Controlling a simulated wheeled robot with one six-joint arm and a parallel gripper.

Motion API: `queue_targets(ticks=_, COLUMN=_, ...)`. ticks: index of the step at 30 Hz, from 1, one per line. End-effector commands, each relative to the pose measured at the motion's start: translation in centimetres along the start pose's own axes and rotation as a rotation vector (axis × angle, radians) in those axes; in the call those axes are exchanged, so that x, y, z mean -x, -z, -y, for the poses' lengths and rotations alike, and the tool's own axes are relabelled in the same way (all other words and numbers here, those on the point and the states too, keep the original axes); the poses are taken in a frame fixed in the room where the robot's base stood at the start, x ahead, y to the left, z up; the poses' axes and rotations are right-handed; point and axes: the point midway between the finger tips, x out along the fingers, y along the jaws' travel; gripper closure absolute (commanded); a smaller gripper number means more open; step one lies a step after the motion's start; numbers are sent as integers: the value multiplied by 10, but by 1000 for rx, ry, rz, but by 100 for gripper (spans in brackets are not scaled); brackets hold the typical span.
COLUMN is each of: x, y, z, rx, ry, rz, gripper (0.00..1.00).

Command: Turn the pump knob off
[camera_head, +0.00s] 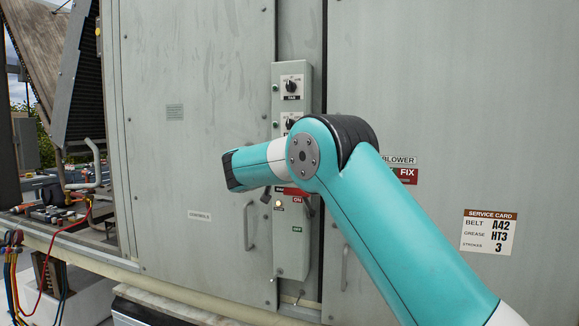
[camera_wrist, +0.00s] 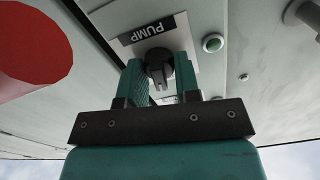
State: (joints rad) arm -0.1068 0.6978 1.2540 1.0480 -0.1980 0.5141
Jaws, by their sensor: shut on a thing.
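The exact angle of the knob is hard to tell between the fingers. In the head view my arm covers the gripper. A dark knob (camera_head: 291,123) shows just above the arm on the narrow control panel (camera_head: 291,258); its label is mostly hidden.
A FAN knob (camera_head: 291,86) sits higher on the panel. A green lamp (camera_wrist: 213,43) is beside the pump knob, and a large red round part (camera_wrist: 30,45) is close at left in the wrist view. Door handles (camera_head: 250,233) flank the panel.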

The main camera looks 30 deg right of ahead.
Motion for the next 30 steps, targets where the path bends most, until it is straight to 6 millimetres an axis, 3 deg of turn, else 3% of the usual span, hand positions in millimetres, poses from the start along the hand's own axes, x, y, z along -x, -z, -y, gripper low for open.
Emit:
queue_targets(ticks=9, x=0, y=-1, z=0, rx=126, ry=-1, rz=1, gripper=94)
queue_targets(ticks=25, x=0, y=0, z=0, rx=151, ry=0, rz=2, gripper=94)
queue_targets(ticks=26, x=0, y=0, z=0, rx=151, ry=0, rz=2, gripper=65)
queue_targets(ticks=28, x=0, y=0, z=0, rx=150, ry=0, rz=2, gripper=49)
queue_targets(ticks=30, x=0, y=0, z=0, rx=150, ry=0, rz=1, gripper=45)
